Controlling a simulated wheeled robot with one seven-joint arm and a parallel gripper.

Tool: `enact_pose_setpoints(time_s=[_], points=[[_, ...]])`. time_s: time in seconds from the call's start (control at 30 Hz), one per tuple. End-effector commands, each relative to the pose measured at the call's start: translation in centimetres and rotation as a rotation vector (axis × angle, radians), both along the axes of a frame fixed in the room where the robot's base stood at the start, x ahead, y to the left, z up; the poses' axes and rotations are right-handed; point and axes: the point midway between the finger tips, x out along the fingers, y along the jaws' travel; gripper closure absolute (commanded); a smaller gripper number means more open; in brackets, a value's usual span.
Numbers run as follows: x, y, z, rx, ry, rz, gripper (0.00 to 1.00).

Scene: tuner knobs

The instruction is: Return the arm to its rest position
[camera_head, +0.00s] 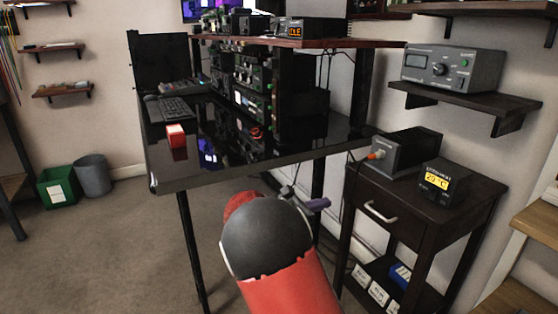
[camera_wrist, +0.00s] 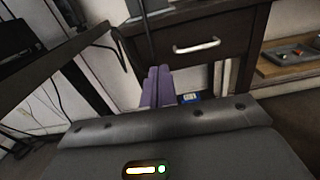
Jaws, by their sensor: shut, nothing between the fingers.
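My arm, red with a dark grey joint, rises from the bottom middle of the head view. Most of the gripper body is hidden behind the arm in the head view.
The glossy black desk (camera_head: 250,165) with radio gear and a red box (camera_head: 175,136) stands left of the gripper. The dark cabinet (camera_head: 400,215) stands right, with a grey device (camera_head: 405,152) and a temperature display (camera_head: 445,184) on top. Carpet at left is open.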

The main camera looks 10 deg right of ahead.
Motion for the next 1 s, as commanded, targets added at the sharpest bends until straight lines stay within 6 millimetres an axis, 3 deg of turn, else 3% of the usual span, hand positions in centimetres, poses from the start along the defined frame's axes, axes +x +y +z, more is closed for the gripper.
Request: enact_pose_setpoints(time_s=[0.13,0.23,0.4,0.57,0.7,0.9,1.0], points=[[-3.8,-3.0,0.5,0.21,-0.093,-0.102,1.0],[-8.0,-4.8,0.5,0.437,-0.206,-0.211,1.0],[-15.5,-5.3,0.2,0.822,-0.437,-0.417,1.0],[-21.8,-3.6,0.4,1.145,-0.672,-0.609,1.0],[-26.7,-1.0,0.8,1.4,-0.883,-0.777,1.0],[-31.7,2.9,1.3,1.683,-1.146,-0.986,1.0],[-33.0,4.2,1.4,1.77,-1.23,-1.056,1.0]])
